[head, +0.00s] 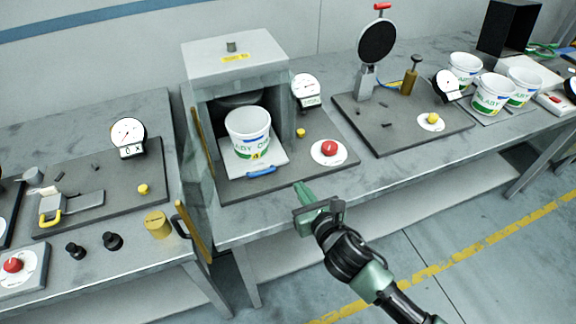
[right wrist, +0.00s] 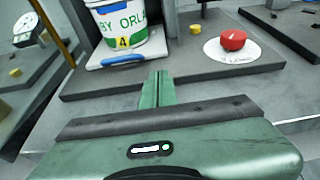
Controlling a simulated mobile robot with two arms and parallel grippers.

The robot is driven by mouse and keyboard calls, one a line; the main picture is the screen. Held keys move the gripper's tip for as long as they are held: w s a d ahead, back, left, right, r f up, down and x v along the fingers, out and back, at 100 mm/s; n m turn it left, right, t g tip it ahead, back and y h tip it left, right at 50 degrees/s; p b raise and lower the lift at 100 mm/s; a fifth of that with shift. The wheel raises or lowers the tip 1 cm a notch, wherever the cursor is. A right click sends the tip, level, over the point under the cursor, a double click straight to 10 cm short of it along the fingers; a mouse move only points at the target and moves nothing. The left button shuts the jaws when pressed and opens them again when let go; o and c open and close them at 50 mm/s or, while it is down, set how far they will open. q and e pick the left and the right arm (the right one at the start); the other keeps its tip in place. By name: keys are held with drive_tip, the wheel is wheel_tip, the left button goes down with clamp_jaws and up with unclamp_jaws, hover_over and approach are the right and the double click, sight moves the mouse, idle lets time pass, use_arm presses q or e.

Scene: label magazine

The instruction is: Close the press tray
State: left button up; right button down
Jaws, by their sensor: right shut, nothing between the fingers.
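The press (head: 236,62) is a grey housing on a dark base plate in the middle of the head view. Its white tray (head: 272,161) sticks out at the front, with a blue handle (head: 261,172) on its front edge. A white tub (head: 249,132) with green lettering and a yellow "4" stands upright on the tray. The tray also shows in the right wrist view (right wrist: 148,48), with its blue handle (right wrist: 123,60). My right gripper (head: 303,190) is shut and empty, in front of the press base, apart from the handle. My left gripper is not in view.
A red button (head: 329,148) on a white disc and a yellow knob (head: 300,132) sit right of the tray. A gauge (head: 305,87) stands beside the housing. Several tubs (head: 492,95) stand at the far right. A yellow cylinder (head: 157,225) stands on the left table.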

drive_tip(key=p, duration=0.2)
approach(273, 141)
drive_tip(key=s+f, duration=0.1)
drive_tip(key=s+d, duration=0.1)
drive_tip(key=shift+s+f, duration=0.25)
drive_tip(key=shift+f, duration=0.15)
drive_tip(key=shift+b, duration=0.3)
drive_tip(key=w+a+b, duration=0.1)
drive_tip(key=w, duration=0.1)
drive_tip(key=w+a+b, duration=0.1)
drive_tip(key=w, duration=0.2)
drive_tip(key=w+b, duration=0.1)
drive_tip(key=w, duration=0.2)
drive_tip(key=shift+w+a+f, duration=0.15)
drive_tip(key=shift+a, duration=0.25)
drive_tip(key=shift+w+a+b, duration=0.1)
drive_tip(key=shift+w+b, duration=0.2)
drive_tip(key=shift+w, duration=0.15)
drive_tip(key=shift+r, duration=0.3)
